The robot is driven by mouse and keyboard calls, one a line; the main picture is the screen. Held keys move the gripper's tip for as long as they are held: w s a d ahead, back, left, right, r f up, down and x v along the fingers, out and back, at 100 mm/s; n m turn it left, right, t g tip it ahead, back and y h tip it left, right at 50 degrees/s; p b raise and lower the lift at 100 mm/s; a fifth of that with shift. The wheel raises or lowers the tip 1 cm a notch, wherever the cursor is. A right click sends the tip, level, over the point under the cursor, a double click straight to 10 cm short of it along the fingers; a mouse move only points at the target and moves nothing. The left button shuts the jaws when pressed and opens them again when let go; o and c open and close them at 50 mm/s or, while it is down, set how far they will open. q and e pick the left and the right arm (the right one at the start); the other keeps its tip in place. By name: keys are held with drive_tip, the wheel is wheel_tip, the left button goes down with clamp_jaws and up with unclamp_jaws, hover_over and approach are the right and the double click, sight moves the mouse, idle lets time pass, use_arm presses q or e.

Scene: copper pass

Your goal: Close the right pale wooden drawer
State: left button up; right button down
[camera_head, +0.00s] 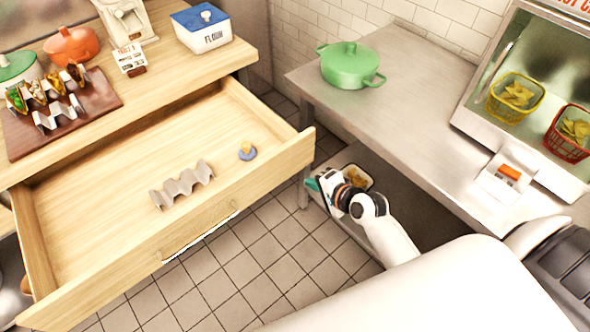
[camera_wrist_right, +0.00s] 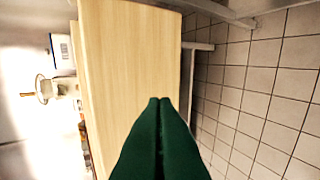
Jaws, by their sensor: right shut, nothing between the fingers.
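The pale wooden drawer (camera_head: 240,185) stands pulled well out from the wooden counter in the head view. Its front panel faces the lower right and has a handle (camera_head: 198,237). Inside lie a wavy metal rack (camera_head: 182,186) and a small yellow-and-blue item (camera_head: 247,152). My right gripper (camera_head: 313,184) is shut and empty, to the right of the drawer's right front corner, apart from it in the picture. In the right wrist view its green fingers (camera_wrist_right: 160,103) are together, pointing toward a pale wooden panel (camera_wrist_right: 130,70). My left gripper is not in view.
The wooden counter (camera_head: 170,80) holds a flour box (camera_head: 203,30) and a brown board (camera_head: 95,105) with taco racks. A steel table (camera_head: 420,110) with a green pot (camera_head: 350,65) stands at the right. Tiled floor (camera_head: 270,250) lies between.

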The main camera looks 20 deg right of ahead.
sight(286, 167)
drive_tip(key=x, duration=0.2)
drive_tip(key=r+x, duration=0.1)
drive_tip(key=x, duration=0.4)
drive_tip(key=shift+w+a, duration=0.2)
drive_tip(key=shift+w, duration=0.4)
drive_tip(key=shift+w+a, duration=0.2)
drive_tip(key=shift+w, duration=0.3)
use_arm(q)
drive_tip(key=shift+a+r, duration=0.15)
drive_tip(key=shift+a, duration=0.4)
